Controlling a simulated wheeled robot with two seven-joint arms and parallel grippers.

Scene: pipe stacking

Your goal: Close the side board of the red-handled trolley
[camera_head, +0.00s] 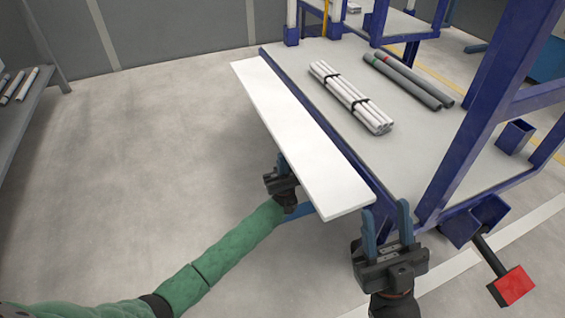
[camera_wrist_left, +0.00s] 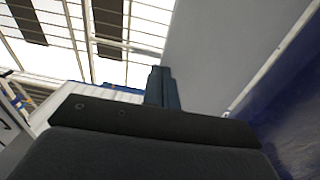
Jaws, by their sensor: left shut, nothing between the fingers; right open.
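The trolley has a grey deck (camera_head: 330,85) in a blue frame, with a red handle block (camera_head: 511,286) at its lower right. Its white side board (camera_head: 300,135) is folded out along the deck's left edge, lying about flat. My left gripper (camera_head: 282,166) is shut and empty at the board's outer long edge; the board hides part of its fingertips. In the left wrist view its fingers (camera_wrist_left: 158,87) are together, pointing up beside a grey surface, probably the board's underside (camera_wrist_left: 205,55). My right gripper (camera_head: 387,226) is open and empty, just off the board's near end.
A bundle of white pipes (camera_head: 350,97) and two dark grey pipes (camera_head: 408,80) lie on the deck. Blue posts (camera_head: 480,115) rise at the trolley's right. A shelf with pipes (camera_head: 25,90) stands at far left. The floor left of the board is clear.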

